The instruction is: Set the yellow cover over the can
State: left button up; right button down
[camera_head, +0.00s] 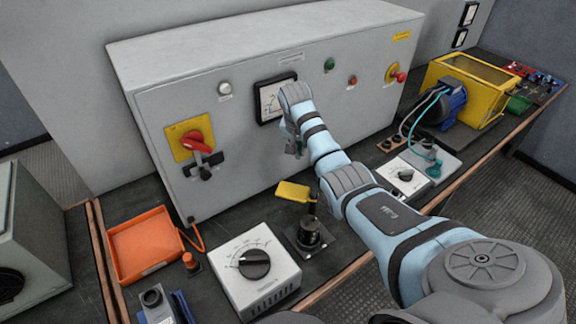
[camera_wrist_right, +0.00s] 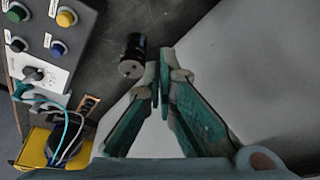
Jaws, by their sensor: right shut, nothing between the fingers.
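A small flat yellow cover (camera_head: 293,191) sits tilted at the top of a thin dark post. A black can (camera_head: 310,235) stands on a square dark base below it, and the cover sticks out to the left, above the can and not resting on it. My right gripper (camera_head: 293,147) is above and behind the cover, close to the grey cabinet front, and apart from it. In the right wrist view my right gripper (camera_wrist_right: 159,78) is shut and empty. A black cylinder (camera_wrist_right: 132,52) lies just left of its fingertips there; I cannot tell whether it is the can.
The grey cabinet (camera_head: 240,125) with a red handle (camera_head: 195,143) stands behind. A white dial box (camera_head: 257,268) and an orange tray (camera_head: 143,245) are left of the can. A second dial box (camera_head: 404,175) and a yellow-framed box (camera_head: 475,80) are to the right.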

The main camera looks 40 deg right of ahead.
aim_at(295, 189)
pick_arm(q)
notch_tip(295, 189, down, 6)
jog(key=s+f+b, duration=0.1)
jog(key=s+b, duration=0.1)
jog(key=b, duration=0.5)
pick_arm(e)
jog(key=s+x, duration=0.2)
jog(key=x, duration=0.7)
pick_arm(q)
notch_tip(295, 189, up, 5)
jog(key=p, duration=0.5)
pick_arm(e)
jog(key=a, duration=0.1)
jog(key=s+a, duration=0.1)
jog(key=a, duration=0.1)
jog(key=shift+s+a+f, duration=0.1)
jog(key=shift+s+a, duration=0.15)
jog(key=shift+s, duration=0.05)
pick_arm(q)
jog(key=shift+w, duration=0.1)
jog(key=shift+r+p, duration=0.55)
pick_arm(e)
jog(key=shift+a+n, duration=0.2)
jog(key=shift+n, duration=0.2)
